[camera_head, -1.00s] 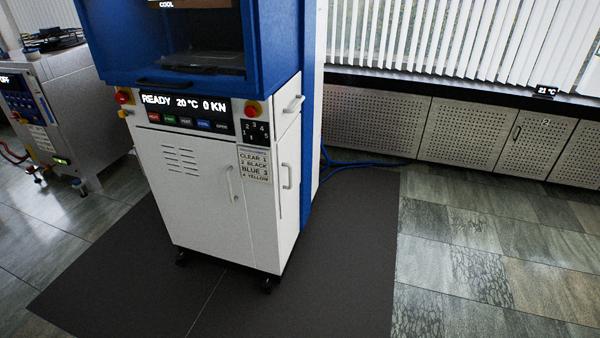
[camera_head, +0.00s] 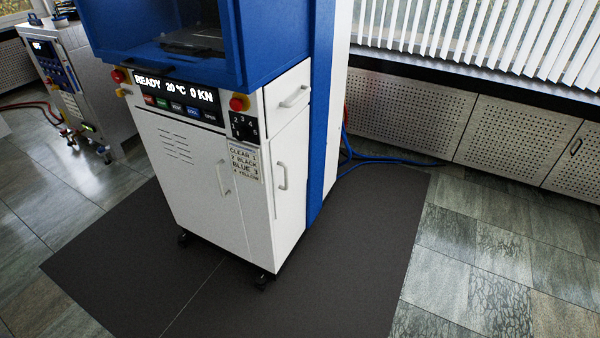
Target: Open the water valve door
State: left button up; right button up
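A lab press (camera_head: 210,190) with a white base cabinet and blue upper frame stands left of centre. Its front doors are shut, with vertical handles (camera_head: 223,178) near the middle. Its right side has a closed lower door with a vertical handle (camera_head: 283,177) and an upper panel with a handle (camera_head: 294,97). Perforated panels (camera_head: 505,132) line the wall below the window; one at the far right has a small dark handle (camera_head: 576,147). No visible label tells which is the water valve door. No door looks open. Neither gripper is in view.
A dark mat (camera_head: 365,240) lies under the press, with free tiled floor (camera_head: 470,260) to its right. Blue hoses (camera_head: 365,160) run from behind the press along the wall. A second machine (camera_head: 75,90) stands at the back left.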

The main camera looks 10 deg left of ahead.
aim_at(289, 148)
jog(key=i+l, duration=0.45)
jog(key=l, duration=0.25)
jog(key=i+l+u, duration=0.1)
jog(key=i+l, duration=0.35)
jog(key=l, duration=0.25)
